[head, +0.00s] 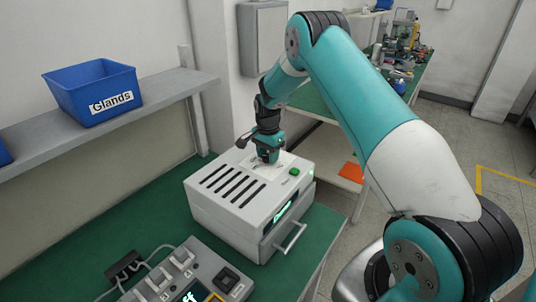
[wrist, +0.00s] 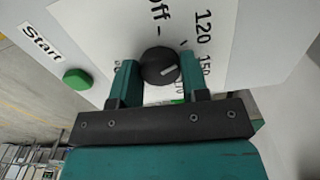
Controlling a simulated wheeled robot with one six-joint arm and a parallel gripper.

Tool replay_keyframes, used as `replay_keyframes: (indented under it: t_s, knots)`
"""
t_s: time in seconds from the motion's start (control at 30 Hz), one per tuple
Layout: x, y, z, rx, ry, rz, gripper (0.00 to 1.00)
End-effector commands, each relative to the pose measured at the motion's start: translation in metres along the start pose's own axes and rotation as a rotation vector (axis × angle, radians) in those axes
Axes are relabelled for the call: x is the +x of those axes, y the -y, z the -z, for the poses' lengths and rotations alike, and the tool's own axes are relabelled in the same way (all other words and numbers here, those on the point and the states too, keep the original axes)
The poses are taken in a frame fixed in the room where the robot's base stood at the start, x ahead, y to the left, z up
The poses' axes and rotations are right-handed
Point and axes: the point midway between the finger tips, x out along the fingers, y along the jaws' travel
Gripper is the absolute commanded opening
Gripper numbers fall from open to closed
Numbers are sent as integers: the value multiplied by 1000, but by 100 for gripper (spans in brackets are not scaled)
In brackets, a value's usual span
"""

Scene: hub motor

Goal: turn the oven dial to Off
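The oven (head: 218,200) is a white box with dark slots on top, standing on a green bench. Its black round dial (wrist: 160,66) shows in the wrist view, with a short white mark pointing right, roughly toward the 150 label. The "off" label (wrist: 158,18) is above the dial and "120" is to its upper right. My gripper (wrist: 159,72) has one finger on each side of the dial, and both fingers seem to touch it. In the head view my gripper (head: 268,160) reaches down to the oven's top and hides the dial.
A green Start button (wrist: 77,79) is left of the dial. The oven's front has a lit display (head: 283,213) and a handle (head: 291,238). A grey switch box (head: 190,277) stands in front. A blue Glands bin (head: 95,92) sits on the shelf at left.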

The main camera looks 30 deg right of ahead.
Motion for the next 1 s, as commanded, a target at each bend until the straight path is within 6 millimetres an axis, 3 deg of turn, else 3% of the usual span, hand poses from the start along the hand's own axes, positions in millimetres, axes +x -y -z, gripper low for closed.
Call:
replay_keyframes:
  t_s: [0.47,1.0]
  knots:
    - [2,0,0,-134,0,0,18]
    - [1,0,0,-601,-1,1,18]
